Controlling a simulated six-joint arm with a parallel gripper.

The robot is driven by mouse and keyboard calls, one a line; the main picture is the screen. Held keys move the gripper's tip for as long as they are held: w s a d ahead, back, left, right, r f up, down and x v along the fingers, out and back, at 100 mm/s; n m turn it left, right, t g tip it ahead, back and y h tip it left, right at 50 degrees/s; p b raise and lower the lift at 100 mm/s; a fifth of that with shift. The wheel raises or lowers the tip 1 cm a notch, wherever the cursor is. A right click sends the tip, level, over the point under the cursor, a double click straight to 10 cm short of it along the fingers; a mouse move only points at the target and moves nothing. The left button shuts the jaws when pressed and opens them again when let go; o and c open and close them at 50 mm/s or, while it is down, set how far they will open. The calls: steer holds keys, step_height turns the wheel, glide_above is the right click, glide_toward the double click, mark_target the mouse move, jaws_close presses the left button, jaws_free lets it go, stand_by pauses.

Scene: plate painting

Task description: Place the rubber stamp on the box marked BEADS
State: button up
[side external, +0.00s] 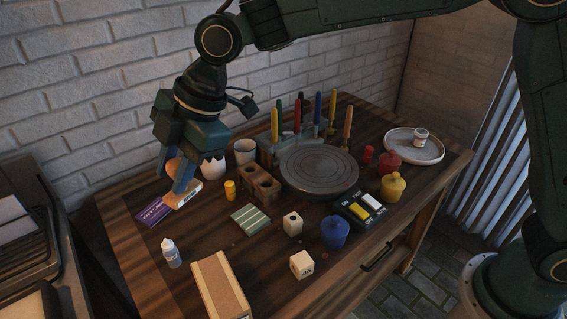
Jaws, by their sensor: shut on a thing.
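My gripper (178,186) is at the left of the table, pointing down, and is shut on a tan, rounded thing (174,166) that I take to be the rubber stamp. Its fingers hide much of it. A small tan block with a pale, marked side (188,193) shows right at the fingertips. I cannot tell whether it is the stamp's base or a separate box, or whether it touches the table. I cannot read the word BEADS on anything. A purple printed card or flat box (153,212) lies just left of the fingertips.

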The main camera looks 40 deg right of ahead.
steer(key=r, duration=0.2)
glide_above(217, 286)
step_height(217, 286, down, 16)
steer(key=shift+n+g, duration=0.3)
stand_by(0.4)
steer(key=shift+f, duration=0.15)
steer(key=shift+f, duration=2.1)
steer(key=shift+f, duration=0.15)
steer(key=o, duration=1)
